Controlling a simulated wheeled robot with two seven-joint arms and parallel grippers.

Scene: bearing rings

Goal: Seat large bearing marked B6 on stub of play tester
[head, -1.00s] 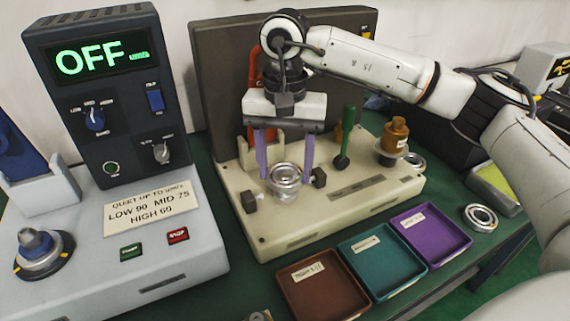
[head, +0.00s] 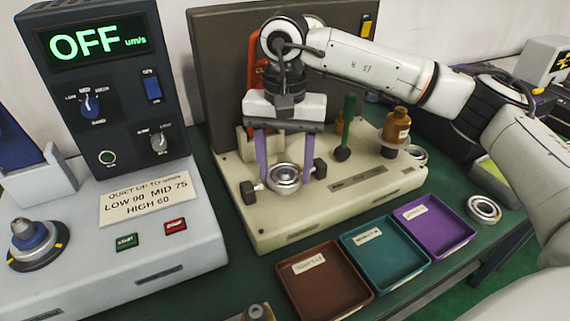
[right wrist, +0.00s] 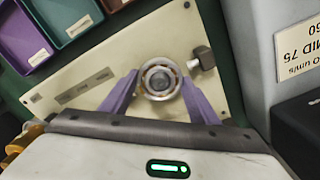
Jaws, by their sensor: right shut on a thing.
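The play tester is a cream base (head: 290,228) with a dark back panel; it also shows in the right wrist view (right wrist: 222,70). A silver bearing ring (head: 285,177) sits low over the tester's front, between two dark knobs. My right gripper (head: 285,184) points down and is shut on this bearing, one purple finger on each side. In the right wrist view the bearing (right wrist: 160,66) lies between the fingertips, with a round metal part in its bore. The stub is mostly hidden, so full seating cannot be told. No B6 mark is readable. My left gripper is out of view.
A vibration meter reading OFF (head: 100,42) stands left. Brown (head: 325,284), teal (head: 384,256) and purple (head: 434,226) trays lie in front right. Another bearing (head: 484,209) lies on the green bench.

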